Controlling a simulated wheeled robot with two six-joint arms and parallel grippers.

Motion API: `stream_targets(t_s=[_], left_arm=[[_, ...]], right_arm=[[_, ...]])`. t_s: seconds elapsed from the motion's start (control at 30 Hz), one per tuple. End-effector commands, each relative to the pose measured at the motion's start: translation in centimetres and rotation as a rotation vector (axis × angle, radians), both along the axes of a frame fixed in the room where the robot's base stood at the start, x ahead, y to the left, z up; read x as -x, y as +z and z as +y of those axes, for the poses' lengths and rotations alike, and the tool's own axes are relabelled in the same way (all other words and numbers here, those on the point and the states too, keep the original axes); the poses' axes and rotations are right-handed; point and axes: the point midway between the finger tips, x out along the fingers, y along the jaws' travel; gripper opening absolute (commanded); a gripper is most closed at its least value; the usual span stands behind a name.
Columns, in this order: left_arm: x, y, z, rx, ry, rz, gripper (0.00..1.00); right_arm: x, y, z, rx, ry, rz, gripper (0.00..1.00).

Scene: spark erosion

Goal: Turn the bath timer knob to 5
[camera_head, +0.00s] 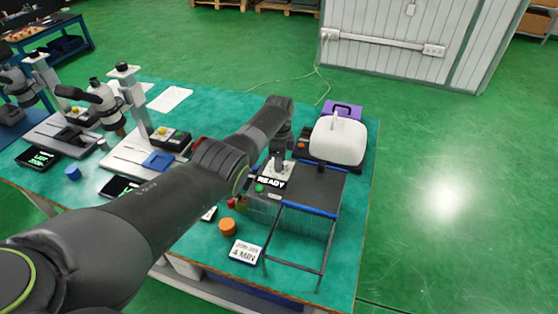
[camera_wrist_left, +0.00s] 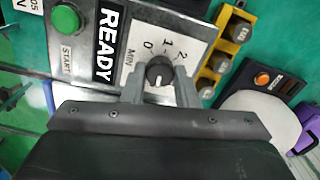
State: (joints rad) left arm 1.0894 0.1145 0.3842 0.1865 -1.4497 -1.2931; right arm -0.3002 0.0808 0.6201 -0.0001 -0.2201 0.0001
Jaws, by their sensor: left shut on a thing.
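The dark round timer knob (camera_wrist_left: 159,72) sits on a pale dial plate marked MIN, with 0, 1 and 2 visible in the left wrist view; the rest of the scale is hidden. My left gripper (camera_wrist_left: 160,88) has one finger on each side of the knob and is shut on it. I cannot tell clearly which number the knob points at. In the head view my left gripper (camera_head: 281,160) is over the panel with the lit READY display (camera_head: 271,182), and hides the knob. That display also shows in the left wrist view (camera_wrist_left: 108,45). My right gripper is not in view.
A green START button (camera_wrist_left: 66,18) lies beside the display. A dark bath unit with a blue-edged frame (camera_head: 310,210) stands right of the panel. A white rounded object (camera_head: 338,141) is behind. A card reading 4 MIN (camera_head: 243,252) and an orange cylinder (camera_head: 227,227) are in front.

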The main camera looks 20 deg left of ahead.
Motion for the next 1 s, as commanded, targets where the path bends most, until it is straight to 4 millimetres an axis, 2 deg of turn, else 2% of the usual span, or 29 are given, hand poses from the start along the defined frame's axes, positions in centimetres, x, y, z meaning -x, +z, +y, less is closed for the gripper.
stream_targets(t_s=[0.67,0.7,0.83,1.0], left_arm=[[-0.14,0.17,-0.1,0.002,-0.058,-0.005,0.04],[-0.14,0.17,-0.1,0.002,-0.058,-0.005,0.32],[-0.09,0.12,-0.07,0.001,-0.057,-0.003,0.49],[-0.04,0.06,-0.04,0.001,-0.057,-0.002,0.49]], right_arm=[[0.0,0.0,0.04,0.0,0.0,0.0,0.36],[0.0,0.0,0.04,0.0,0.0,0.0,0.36],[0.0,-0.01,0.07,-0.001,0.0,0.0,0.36],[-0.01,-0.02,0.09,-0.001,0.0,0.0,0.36]])
